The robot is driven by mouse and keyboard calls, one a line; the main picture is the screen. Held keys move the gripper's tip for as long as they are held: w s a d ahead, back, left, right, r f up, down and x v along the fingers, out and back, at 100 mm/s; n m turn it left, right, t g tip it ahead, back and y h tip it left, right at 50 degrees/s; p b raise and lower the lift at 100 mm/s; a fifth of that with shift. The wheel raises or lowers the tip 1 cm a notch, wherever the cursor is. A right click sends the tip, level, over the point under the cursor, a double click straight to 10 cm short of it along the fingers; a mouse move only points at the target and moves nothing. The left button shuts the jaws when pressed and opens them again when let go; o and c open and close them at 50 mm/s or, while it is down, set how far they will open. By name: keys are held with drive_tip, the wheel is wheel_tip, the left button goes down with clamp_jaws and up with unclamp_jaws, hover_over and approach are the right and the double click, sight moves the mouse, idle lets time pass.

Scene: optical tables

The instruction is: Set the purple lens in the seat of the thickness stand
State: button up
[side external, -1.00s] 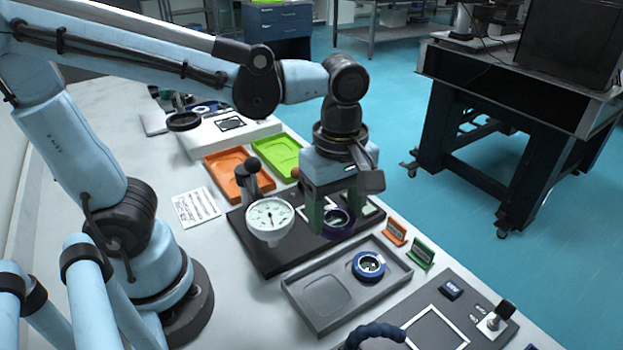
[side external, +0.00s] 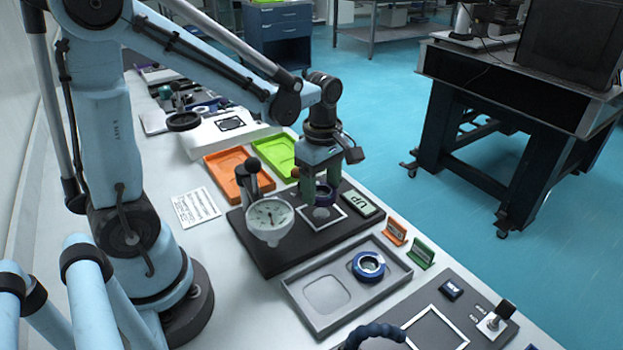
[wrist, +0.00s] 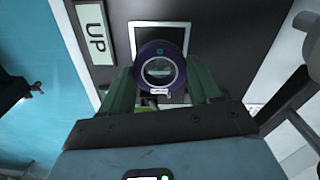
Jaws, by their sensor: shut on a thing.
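The purple lens (side external: 324,196) is held between the green fingers of my gripper (side external: 321,193). In the wrist view the lens (wrist: 159,68) sits between the fingertips (wrist: 161,78), with its round face towards the camera. The thickness stand (side external: 278,258) is a black base with a round dial gauge (side external: 269,219) on its left. The lens appears above this outline and apart from the base; the exact gap cannot be told.
A grey tray (side external: 300,292) in front holds a blue-ringed lens (side external: 369,266). Orange (side external: 226,188) and green (side external: 281,148) trays stand behind. An UP label (side external: 360,204) lies on the base's right. Small orange (side external: 395,232) and green (side external: 421,252) signs stand at the right.

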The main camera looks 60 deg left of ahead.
sight(321, 190)
drive_tip(key=shift+f, duration=2.05)
drive_tip(key=shift+f, duration=0.1)
drive_tip(key=o, duration=1.1)
